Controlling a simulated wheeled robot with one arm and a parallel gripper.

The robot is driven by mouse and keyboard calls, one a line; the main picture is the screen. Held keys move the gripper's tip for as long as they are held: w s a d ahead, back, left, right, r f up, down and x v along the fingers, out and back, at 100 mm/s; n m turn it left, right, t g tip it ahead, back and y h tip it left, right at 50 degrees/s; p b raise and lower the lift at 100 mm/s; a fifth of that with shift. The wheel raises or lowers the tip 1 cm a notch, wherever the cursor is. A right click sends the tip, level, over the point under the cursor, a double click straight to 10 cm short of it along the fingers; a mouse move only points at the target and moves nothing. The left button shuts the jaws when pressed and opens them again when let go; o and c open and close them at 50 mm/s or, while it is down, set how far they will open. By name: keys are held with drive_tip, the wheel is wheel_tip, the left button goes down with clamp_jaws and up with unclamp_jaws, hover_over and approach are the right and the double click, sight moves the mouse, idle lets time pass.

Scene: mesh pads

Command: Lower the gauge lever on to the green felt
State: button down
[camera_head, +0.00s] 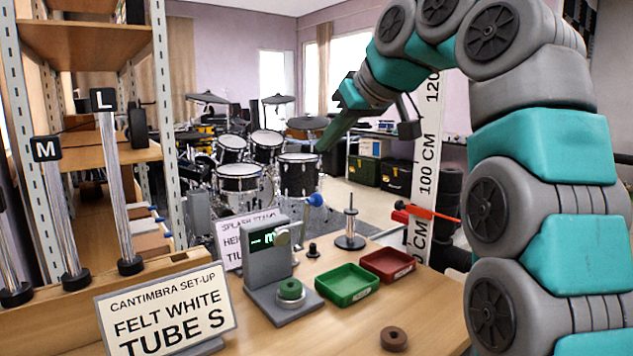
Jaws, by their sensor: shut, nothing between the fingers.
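The grey gauge (265,255) stands on the table in the middle of the head view, with a lit green display. Its lever ends in a blue knob (316,200), raised up and to the right of the gauge's top. The green felt (290,288) is a small round pad on the gauge's base, below the lever and apart from it. My gripper (322,148) is shut and empty. It hangs above the blue knob, pointing down and left, and appears clear of it. The depth between them is hard to judge.
A green tray (347,286) and a red tray (388,265) lie right of the gauge. A rod stand (350,236) is behind them. A brown felt ring (394,338) lies in front.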

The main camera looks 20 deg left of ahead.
drive_tip(key=shift+w+a+f+b, duration=0.4)
drive_tip(key=shift+a+f, duration=0.2)
drive_tip(key=shift+f, duration=0.8)
drive_tip(key=shift+w+a+f+b, duration=0.3)
drive_tip(key=shift+a+f, duration=0.35)
drive_tip(key=shift+f, duration=0.8)
drive_tip(key=shift+w+a+f+b, duration=0.3)
drive_tip(key=shift+a+f+b, duration=0.25)
drive_tip(key=shift+f, duration=0.85)
drive_tip(key=shift+s+d+f+b, duration=0.2)
drive_tip(key=shift+f+b, duration=0.1)
drive_tip(key=shift+b, duration=0.4)
drive_tip(key=shift+d+r, duration=0.1)
